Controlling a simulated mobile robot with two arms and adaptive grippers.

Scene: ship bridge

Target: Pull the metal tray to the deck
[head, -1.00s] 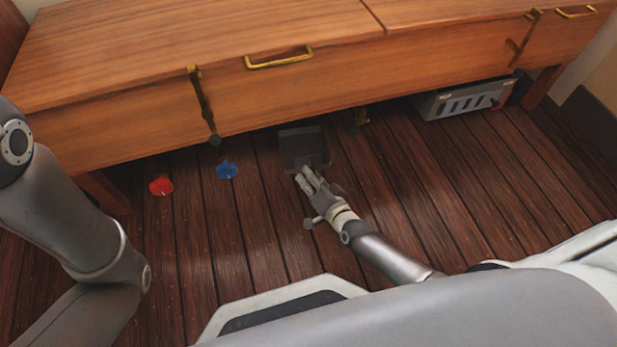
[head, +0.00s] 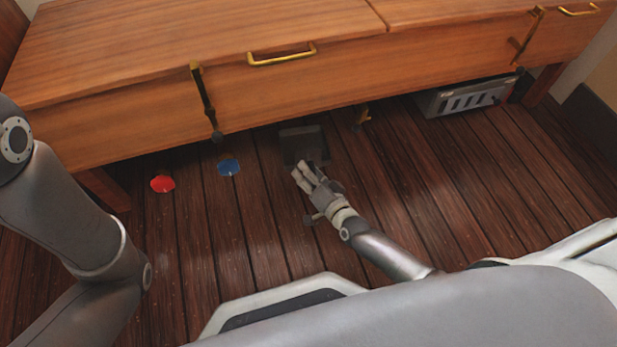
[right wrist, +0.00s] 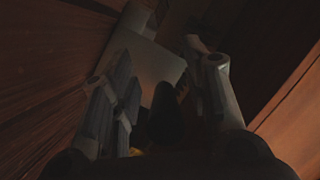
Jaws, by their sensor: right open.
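The metal tray (head: 302,138) is a dark grey, flat piece on the deck, partly under the wooden cabinet. Its back is in shadow and my fingers cover part of its near edge. My right gripper (head: 306,171) is open at that near edge, low over the planks. I cannot tell whether it touches the tray. In the right wrist view, the two fingers (right wrist: 165,85) stand apart, with a grey flat surface that looks like the tray (right wrist: 155,62) beyond and between them. My left arm shows at the left, but its gripper is out of view.
The wooden cabinet (head: 130,105) overhangs the tray, with brass handles and latches on its front. A red disc (head: 163,184) and a blue disc (head: 229,168) lie on the deck to the left. A grey vented box (head: 465,98) is under the cabinet at right. The planks right of my gripper are clear.

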